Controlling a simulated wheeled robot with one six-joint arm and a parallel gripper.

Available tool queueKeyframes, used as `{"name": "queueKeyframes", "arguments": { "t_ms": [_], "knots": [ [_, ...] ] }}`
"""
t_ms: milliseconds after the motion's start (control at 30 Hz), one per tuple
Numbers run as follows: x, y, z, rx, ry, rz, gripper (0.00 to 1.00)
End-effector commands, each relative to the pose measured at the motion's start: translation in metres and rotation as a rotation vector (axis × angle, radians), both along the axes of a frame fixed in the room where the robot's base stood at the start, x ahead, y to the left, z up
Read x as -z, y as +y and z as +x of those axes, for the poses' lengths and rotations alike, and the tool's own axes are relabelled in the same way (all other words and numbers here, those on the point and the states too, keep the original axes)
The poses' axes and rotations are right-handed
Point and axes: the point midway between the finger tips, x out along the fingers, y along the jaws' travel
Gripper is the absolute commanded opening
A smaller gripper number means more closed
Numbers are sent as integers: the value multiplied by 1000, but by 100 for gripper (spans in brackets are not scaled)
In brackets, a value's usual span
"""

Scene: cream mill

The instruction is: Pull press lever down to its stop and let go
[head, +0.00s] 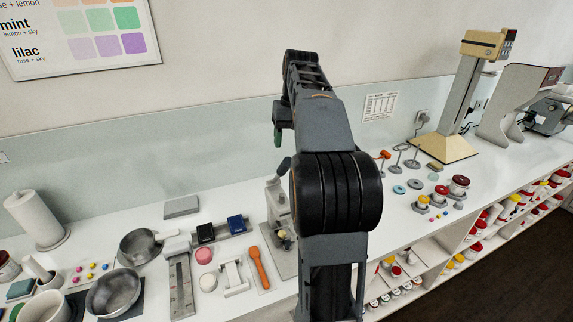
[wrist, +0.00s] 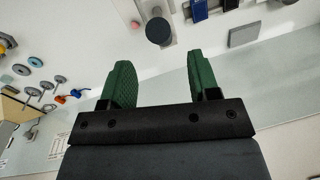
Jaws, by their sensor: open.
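The press (head: 277,203) is a pale upright frame on a grey base plate, left of my arm on the counter. Its lever ends in a dark knob (head: 284,165) that stands up at the press's top. In the wrist view the round dark knob (wrist: 159,31) shows just beyond the fingertips, centred on the gap between them. My gripper (wrist: 159,60) has two green fingers, spread apart with nothing between them. In the head view one green finger (head: 277,138) shows above the knob. My arm hides part of the press's right side.
Left of the press lie an orange spatula (head: 259,267), blue and black blocks (head: 236,224) and metal pans (head: 114,292). To the right are small weights and jars (head: 459,186) and a tall beige-based stand (head: 444,147). The wall rises behind the counter.

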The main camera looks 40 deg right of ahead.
Motion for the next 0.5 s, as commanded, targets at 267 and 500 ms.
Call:
{"name": "queueKeyframes", "arguments": {
  "t_ms": [267,500],
  "knots": [
    [49,6,2,-1,2,1,56],
    [72,8,4,-1,1,0,56]
  ]
}}
